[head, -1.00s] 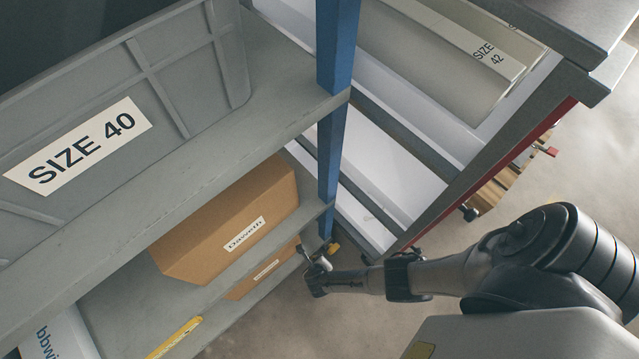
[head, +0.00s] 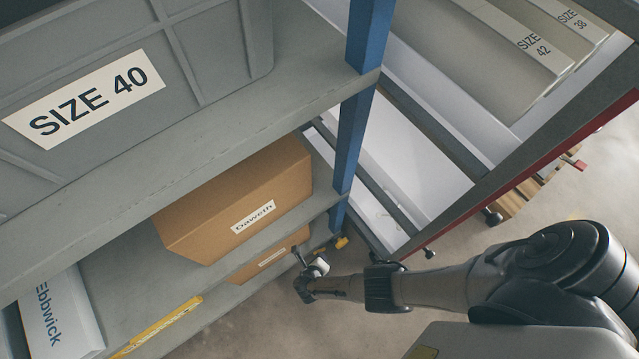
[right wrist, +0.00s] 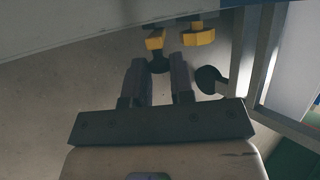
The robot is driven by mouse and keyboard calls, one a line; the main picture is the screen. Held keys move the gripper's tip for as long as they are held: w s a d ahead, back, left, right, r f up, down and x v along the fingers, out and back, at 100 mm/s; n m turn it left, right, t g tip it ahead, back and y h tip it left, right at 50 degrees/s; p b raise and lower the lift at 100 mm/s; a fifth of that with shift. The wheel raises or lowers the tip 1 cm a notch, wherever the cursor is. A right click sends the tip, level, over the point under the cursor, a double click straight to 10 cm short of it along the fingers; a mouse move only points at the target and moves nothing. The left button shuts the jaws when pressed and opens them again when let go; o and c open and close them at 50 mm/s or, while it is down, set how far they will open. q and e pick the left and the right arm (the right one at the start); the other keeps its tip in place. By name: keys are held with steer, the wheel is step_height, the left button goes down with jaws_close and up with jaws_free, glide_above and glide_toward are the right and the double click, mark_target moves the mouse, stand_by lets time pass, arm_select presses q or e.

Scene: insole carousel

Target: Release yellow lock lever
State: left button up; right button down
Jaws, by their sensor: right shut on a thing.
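Two yellow lever pieces show in the right wrist view, a left one (right wrist: 155,42) and a right one (right wrist: 201,36), under a grey edge. In the head view a small yellow lever (head: 341,242) shows low by the foot of the blue post. My right gripper (right wrist: 159,66) is at the left lever, its two fingers on either side of the dark end below the yellow part. It is shut on this lever; the exact contact is dark. In the head view my right gripper (head: 314,268) is small and low beside the shelf. My left gripper is not in view.
A grey shelf rack with a blue post (head: 352,135) holds a SIZE 40 bin (head: 205,45), a Daweth carton (head: 195,220) and an Ebbwick box (head: 62,315). A red-edged rack (head: 530,165) with SIZE 42 and SIZE 38 boxes stands right. Floor is bare below.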

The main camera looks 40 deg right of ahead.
steer(key=c, duration=1)
jaws_free()
steer(key=shift+r, duration=0.1)
steer(key=p+v, duration=0.5)
steer(key=v, duration=0.2)
steer(key=shift+s+a, duration=0.15)
